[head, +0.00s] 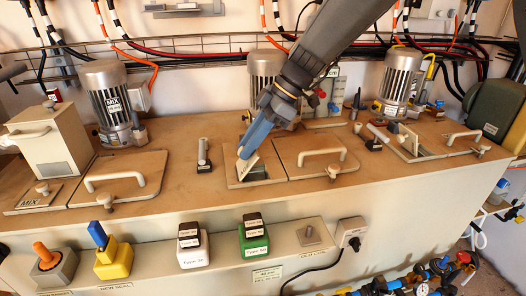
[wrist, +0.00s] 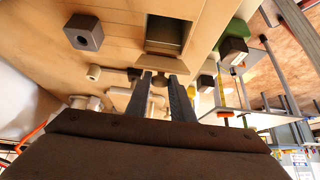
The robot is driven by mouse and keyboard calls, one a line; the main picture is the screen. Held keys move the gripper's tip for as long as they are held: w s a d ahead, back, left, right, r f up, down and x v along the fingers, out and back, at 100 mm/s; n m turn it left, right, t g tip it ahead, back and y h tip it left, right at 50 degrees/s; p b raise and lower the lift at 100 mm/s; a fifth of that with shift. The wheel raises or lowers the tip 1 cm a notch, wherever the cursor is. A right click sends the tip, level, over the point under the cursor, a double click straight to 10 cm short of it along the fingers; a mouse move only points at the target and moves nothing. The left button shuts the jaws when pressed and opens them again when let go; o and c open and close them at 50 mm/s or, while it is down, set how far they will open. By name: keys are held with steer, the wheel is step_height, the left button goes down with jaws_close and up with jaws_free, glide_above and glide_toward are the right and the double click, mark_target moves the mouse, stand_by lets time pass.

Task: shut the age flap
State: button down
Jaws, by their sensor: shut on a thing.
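The middle flap (head: 249,164), a small tan plate, stands tilted up over a dark square opening (head: 258,176) in the bench top. No readable label shows on it, so I cannot confirm that it is the age flap. My gripper (head: 243,153) is at the flap's left side, with its blue fingers pointing down. In the wrist view my gripper (wrist: 160,82) is shut around a small knob (wrist: 159,79) by the flap (wrist: 153,63), which shows nearly edge-on beside the opening (wrist: 166,35). The fingers hide part of the knob.
A lid with a handle (head: 319,153) lies right of the opening, with a knob at its front. A small upright post (head: 203,153) stands left. Another raised flap (head: 408,139) is farther right. The MIX flap (head: 42,194) lies flat at far left. Motors stand behind.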

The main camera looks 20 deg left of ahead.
mark_target(252, 156)
steer(key=w+d+f+g+y+b, duration=0.1)
steer(key=b, duration=0.3)
steer(key=shift+d+f+y, duration=0.1)
steer(key=shift+y, duration=0.3)
steer(key=y+b, duration=0.1)
steer(key=b, duration=0.2)
steer(key=d+f+g+y+b, duration=0.1)
steer(key=b, duration=0.2)
steer(key=shift+w+d, duration=0.25)
steer(key=shift+w, duration=0.05)
steer(key=shift+r+g+y, duration=0.1)
steer(key=shift+g+y, duration=0.2)
steer(key=c, duration=1.5)
jaws_free()
steer(key=shift+s, duration=0.1)
steer(key=shift+c, duration=0.2)
steer(key=shift+d, duration=0.1)
steer(key=v, duration=0.7)
steer(key=shift+w+d+r, duration=0.15)
steer(key=shift+w+d, duration=0.1)
